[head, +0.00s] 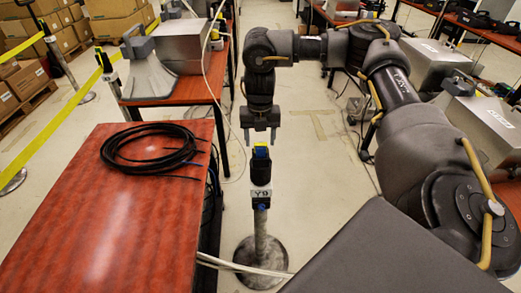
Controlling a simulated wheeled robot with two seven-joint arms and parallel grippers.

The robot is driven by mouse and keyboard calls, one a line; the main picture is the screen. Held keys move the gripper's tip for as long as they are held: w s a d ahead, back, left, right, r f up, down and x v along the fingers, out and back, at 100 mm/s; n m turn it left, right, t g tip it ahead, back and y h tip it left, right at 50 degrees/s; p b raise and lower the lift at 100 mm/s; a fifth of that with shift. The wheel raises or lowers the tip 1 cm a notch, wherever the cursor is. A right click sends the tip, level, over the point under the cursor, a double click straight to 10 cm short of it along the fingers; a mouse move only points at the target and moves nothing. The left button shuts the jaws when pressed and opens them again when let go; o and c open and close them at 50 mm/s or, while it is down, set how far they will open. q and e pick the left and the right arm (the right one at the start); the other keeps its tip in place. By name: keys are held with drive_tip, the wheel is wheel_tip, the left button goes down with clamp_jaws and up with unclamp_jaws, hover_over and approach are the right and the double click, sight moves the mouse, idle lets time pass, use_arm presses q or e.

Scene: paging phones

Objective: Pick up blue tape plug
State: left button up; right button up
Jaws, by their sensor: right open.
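My right gripper (261,138) points down, directly above the yellow top in the picture. Its two fingers are apart with nothing between them. I cannot tell the exact gap to the plug. My left gripper is not in view.
The post stands on a round grey base (260,262) with white cables beside it. A red-brown table (75,210) with a coiled black cable (152,147) is at the left. Another table with grey equipment (181,46) stands behind. Yellow tape barriers run at the far left.

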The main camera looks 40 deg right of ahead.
sight(261, 145)
drive_tip(key=f, duration=0.3)
drive_tip(key=shift+w+d+f, duration=0.1)
drive_tip(key=shift+d+f, duration=0.15)
drive_tip(key=shift+f, duration=0.1)
drive_tip(key=c, duration=1.1)
